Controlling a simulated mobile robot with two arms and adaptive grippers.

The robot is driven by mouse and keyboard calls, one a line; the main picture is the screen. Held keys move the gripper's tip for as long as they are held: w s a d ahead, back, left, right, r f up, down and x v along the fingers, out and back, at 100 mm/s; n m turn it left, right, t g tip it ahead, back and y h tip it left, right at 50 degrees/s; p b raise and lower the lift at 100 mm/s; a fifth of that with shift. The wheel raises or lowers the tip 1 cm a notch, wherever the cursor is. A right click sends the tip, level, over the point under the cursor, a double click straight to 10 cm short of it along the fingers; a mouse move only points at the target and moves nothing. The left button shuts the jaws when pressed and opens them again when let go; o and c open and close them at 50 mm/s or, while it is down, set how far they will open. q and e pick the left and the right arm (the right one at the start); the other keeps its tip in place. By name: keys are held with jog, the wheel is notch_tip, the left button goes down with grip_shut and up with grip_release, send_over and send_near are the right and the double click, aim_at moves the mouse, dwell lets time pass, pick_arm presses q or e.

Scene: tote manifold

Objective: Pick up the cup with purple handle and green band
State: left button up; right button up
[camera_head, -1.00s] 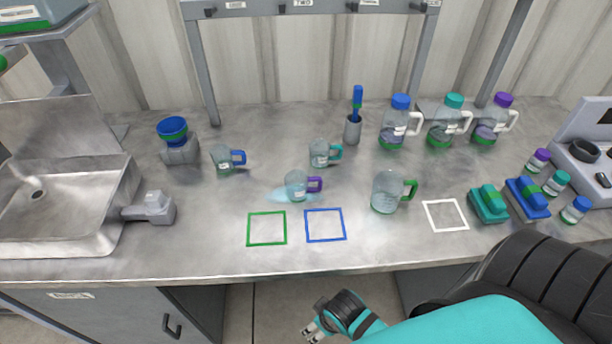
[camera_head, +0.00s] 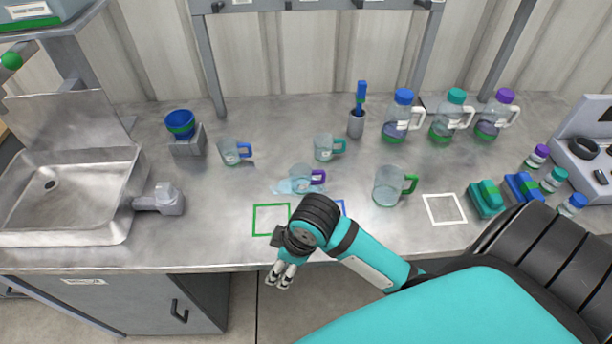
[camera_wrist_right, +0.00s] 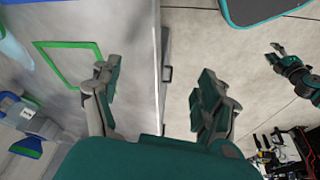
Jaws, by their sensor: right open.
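The cup with the purple handle (camera_head: 301,178) stands on the steel bench, its handle pointing right. I cannot make out a green band on it. A pale blue patch (camera_head: 283,187) lies beside it on the bench. My right gripper (camera_head: 279,277) is in front of the bench edge, nearer to me than the cup and apart from it. In the right wrist view its two fingers (camera_wrist_right: 158,103) are spread and empty. Another gripper, apparently my left (camera_wrist_right: 276,48), shows small over the floor in that view; its opening is unclear.
A blue-handled cup (camera_head: 233,152), a teal-handled cup (camera_head: 324,147) and a larger green-handled cup (camera_head: 388,186) stand around it. A green square outline (camera_head: 270,206) is in front; my right arm partly covers a blue one. Lidded bottles (camera_head: 446,118) stand behind right. A sink (camera_head: 110,219) is left.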

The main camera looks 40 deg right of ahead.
jog(key=w+r+n, duration=0.1)
jog(key=w, duration=0.1)
jog(key=w+d+r+n, duration=0.1)
jog(key=w, duration=0.1)
jog(key=w+d+r+n, duration=0.1)
jog(key=w, duration=0.1)
jog(key=shift+w+d+n+g+h, duration=0.15)
jog(key=shift+w+n+g+h, duration=0.15)
jog(key=shift+w+n+g, duration=0.1)
jog(key=w+d+r+n+g+h, duration=0.1)
jog(key=w+d+r+n, duration=0.1)
jog(key=w+d+r, duration=0.4)
jog(key=w+d+r+n+g, duration=0.1)
jog(key=w+d+r+n, duration=0.15)
jog(key=d+r, duration=0.55)
jog(key=p, duration=0.2)
send_near(298, 175)
notch_tip(298, 175, down, 2)
jog(key=s+a, duration=0.1)
jog(key=s, duration=0.1)
jog(key=f, duration=0.1)
jog(key=f+p, duration=0.1)
jog(key=f, duration=0.1)
jog(key=f+p, duration=0.1)
jog(key=shift+a+f, duration=0.15)
jog(key=shift+a, duration=0.15)
jog(key=shift+w+f, duration=0.1)
jog(key=shift+f, duration=0.4)
jog(key=c, duration=1.2)
jog(key=shift+o, duration=0.2)
